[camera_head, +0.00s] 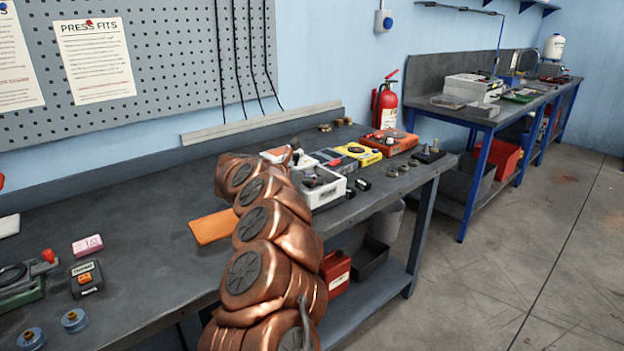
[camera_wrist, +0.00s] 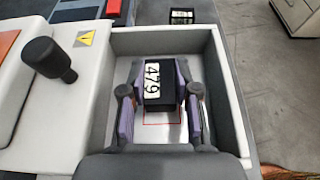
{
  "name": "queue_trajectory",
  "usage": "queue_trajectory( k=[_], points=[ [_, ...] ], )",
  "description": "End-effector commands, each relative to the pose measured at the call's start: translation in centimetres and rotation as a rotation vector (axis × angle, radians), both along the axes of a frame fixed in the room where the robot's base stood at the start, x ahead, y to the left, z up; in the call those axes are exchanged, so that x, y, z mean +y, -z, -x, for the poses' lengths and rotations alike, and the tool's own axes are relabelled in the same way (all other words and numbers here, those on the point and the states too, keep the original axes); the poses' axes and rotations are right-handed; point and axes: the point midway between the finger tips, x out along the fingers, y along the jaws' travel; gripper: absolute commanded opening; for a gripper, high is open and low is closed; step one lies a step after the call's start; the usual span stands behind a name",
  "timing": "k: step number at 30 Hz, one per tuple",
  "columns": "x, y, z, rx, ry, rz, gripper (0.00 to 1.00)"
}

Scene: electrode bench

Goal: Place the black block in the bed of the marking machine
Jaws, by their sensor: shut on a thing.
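The black block (camera_wrist: 163,96) with a white label reading 479 is between the two fingers of my gripper (camera_wrist: 160,100) in the wrist view, and they are shut on it. The block is inside the walled bed of the marking machine (camera_wrist: 237,110), above or on its floor, where a red outline (camera_wrist: 147,124) partly shows. I cannot tell whether the block touches the floor. The white machine (camera_head: 329,194) also shows in the head view. There my arm hides part of it, and I cannot make out the block or fingers.
A black knob (camera_wrist: 45,55) stands left of the bed. Another small labelled black block (camera_wrist: 181,16) lies beyond the bed wall. A yellow device (camera_head: 362,155) and an orange device (camera_head: 392,142) stand farther along the bench. An orange plate (camera_head: 211,227) lies left of my arm.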

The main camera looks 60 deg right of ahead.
Motion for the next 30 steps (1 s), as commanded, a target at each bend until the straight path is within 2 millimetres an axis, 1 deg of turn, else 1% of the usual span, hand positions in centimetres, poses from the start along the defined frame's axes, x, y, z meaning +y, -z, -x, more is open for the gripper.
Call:
queue_trajectory(
  k=[29, 30],
  points=[
    [0.1, 1.7, 0.1, 0.003, 0.001, -0.008, 0.00],
    [0.1, 1.8, 0.1, 0.002, 0.001, -0.010, 0.35]
  ],
)
